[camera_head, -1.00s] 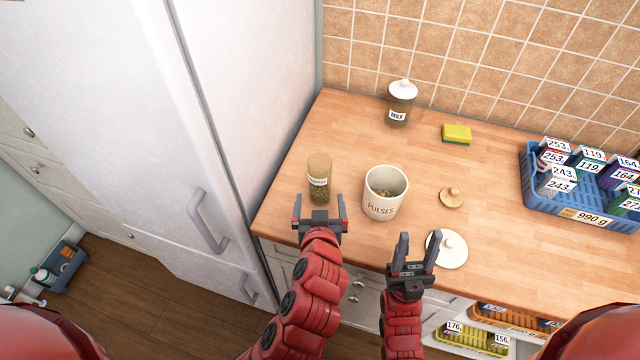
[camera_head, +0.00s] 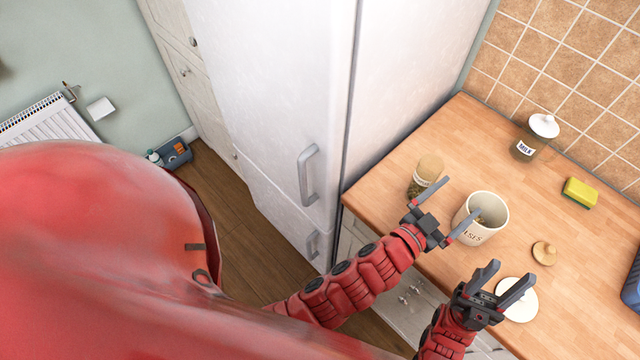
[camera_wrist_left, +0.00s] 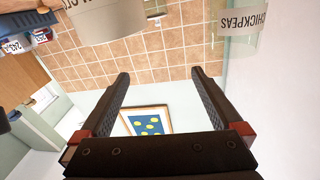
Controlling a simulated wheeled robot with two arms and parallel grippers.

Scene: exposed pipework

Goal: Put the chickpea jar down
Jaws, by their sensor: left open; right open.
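The chickpea jar (camera_head: 425,176) is a glass jar that stands on the wooden counter near the fridge, partly hidden behind my left gripper in the head view. Its label, reading CHICKPEAS, shows in the left wrist view (camera_wrist_left: 250,22), at the upper right and outside the fingers. My left gripper (camera_head: 455,212) is open and empty, apart from the jar, at the counter's front side. My right gripper (camera_head: 508,283) is open and empty over the counter's front edge, close to a white lid (camera_head: 519,303).
An open cream pulses canister (camera_head: 487,221) stands just right of my left gripper. The tall white fridge (camera_head: 270,90) borders the counter on the left. The counter's back left is clear.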

